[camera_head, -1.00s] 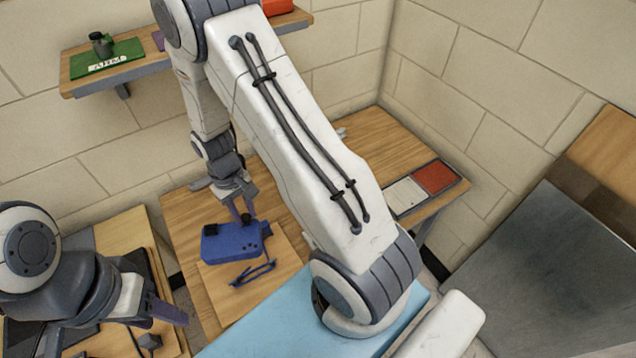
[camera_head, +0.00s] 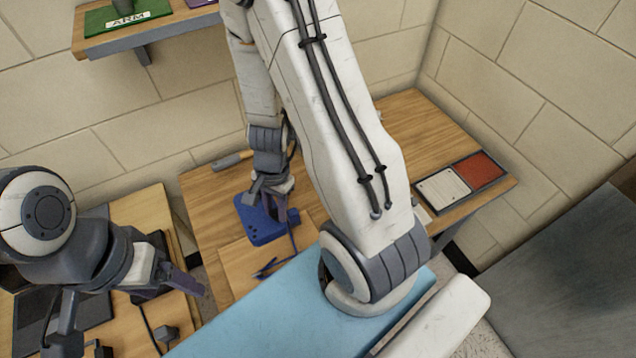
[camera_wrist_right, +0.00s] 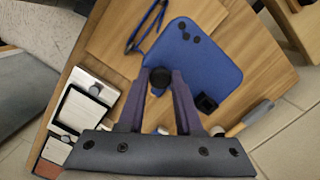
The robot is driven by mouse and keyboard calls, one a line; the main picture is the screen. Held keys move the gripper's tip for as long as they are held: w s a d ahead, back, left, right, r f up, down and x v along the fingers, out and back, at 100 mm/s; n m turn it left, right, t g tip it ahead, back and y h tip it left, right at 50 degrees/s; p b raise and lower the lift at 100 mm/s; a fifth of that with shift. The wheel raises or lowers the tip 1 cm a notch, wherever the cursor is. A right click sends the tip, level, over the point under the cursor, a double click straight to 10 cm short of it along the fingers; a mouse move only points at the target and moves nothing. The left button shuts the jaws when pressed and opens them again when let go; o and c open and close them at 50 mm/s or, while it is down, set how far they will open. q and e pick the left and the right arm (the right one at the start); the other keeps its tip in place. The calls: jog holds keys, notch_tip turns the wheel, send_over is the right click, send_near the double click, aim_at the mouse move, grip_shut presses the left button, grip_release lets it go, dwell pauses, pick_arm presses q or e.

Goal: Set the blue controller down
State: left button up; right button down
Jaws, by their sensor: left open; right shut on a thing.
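The blue controller (camera_head: 262,222) is at the near part of the wooden table, by the light wooden board (camera_head: 238,262). In the right wrist view the controller (camera_wrist_right: 195,62) lies beyond my fingers, with dark buttons and a black square part on it. My right gripper (camera_head: 278,208) is shut on its black knob (camera_wrist_right: 160,78). I cannot tell whether the controller's underside touches the surface. A thin blue looped strap or cord (camera_head: 275,265) lies beside it, over the board. My left gripper (camera_head: 178,282) is open and empty above the left table.
A red and white two-part tray (camera_head: 460,182) stands at the table's right. A shelf with a green "ARM" mat (camera_head: 125,18) is on the wall. My right arm covers much of the table's middle.

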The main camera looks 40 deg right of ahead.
jog(key=w+f+p, duration=0.2)
jog(key=w, duration=0.1)
jog(key=w+a+f+p, duration=0.1)
jog(key=w+f+p, duration=0.1)
jog(key=w, duration=0.2)
jog(key=w+f+p, duration=0.1)
jog(key=w+f, duration=0.1)
jog(key=w, duration=0.2)
jog(key=shift+w+a+f+p, duration=0.2)
jog(key=shift+f+p, duration=0.1)
jog(key=shift+p, duration=0.1)
jog(key=shift+w+f, duration=0.1)
jog(key=shift+f, duration=2.1)
jog(key=c, duration=0.6)
grip_release()
